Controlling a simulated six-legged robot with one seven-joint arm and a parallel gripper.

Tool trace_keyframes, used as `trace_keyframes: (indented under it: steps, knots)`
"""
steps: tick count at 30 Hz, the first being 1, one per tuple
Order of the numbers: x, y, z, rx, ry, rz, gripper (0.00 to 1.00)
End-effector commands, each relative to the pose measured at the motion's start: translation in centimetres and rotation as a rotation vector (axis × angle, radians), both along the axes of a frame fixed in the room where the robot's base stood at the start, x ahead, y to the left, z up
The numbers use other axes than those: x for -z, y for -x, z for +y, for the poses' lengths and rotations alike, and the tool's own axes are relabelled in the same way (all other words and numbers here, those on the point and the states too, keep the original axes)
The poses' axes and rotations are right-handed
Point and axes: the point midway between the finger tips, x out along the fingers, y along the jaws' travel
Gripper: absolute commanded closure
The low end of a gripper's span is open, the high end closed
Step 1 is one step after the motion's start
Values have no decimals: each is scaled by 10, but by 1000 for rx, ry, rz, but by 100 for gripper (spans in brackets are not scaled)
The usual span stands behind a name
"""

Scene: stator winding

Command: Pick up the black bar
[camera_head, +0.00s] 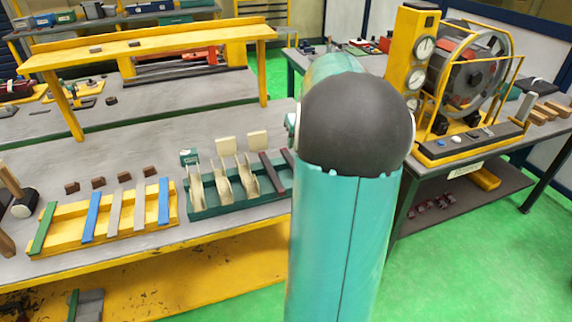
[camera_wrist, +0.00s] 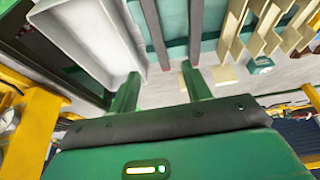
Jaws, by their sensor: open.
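Two dark bars lie in the green tray (camera_head: 205,197) in the head view, right of the pale wooden pieces. One dark bar (camera_head: 272,173) shows clearly; the other (camera_head: 287,157) is partly hidden behind my arm. In the wrist view the two dark bars (camera_wrist: 154,30) and (camera_wrist: 196,28) run side by side. My gripper (camera_wrist: 161,73) has its two green fingers apart with nothing between them. The near end of the left bar lines up between the fingertips in the picture. I cannot tell the height gap. My gripper is hidden in the head view.
A yellow rack (camera_head: 160,215) with green, blue and grey bars stands left of the tray. Several brown blocks (camera_head: 98,181) lie behind it. A pale grey bin (camera_wrist: 85,35) is left of the bars in the wrist view. A machine table stands at the right.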

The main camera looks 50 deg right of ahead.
Motion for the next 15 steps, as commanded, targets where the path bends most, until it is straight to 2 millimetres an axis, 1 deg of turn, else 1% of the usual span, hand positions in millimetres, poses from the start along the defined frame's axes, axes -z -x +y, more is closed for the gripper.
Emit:
trace_keyframes:
  steps: [5,9,12,15]
  knots:
    - [26,-8,-5,2,-5,1,52]
    - [51,-17,-10,1,-5,2,52]
    - [67,-22,-13,0,-3,1,52]
    - [76,-25,-16,0,-2,0,52]
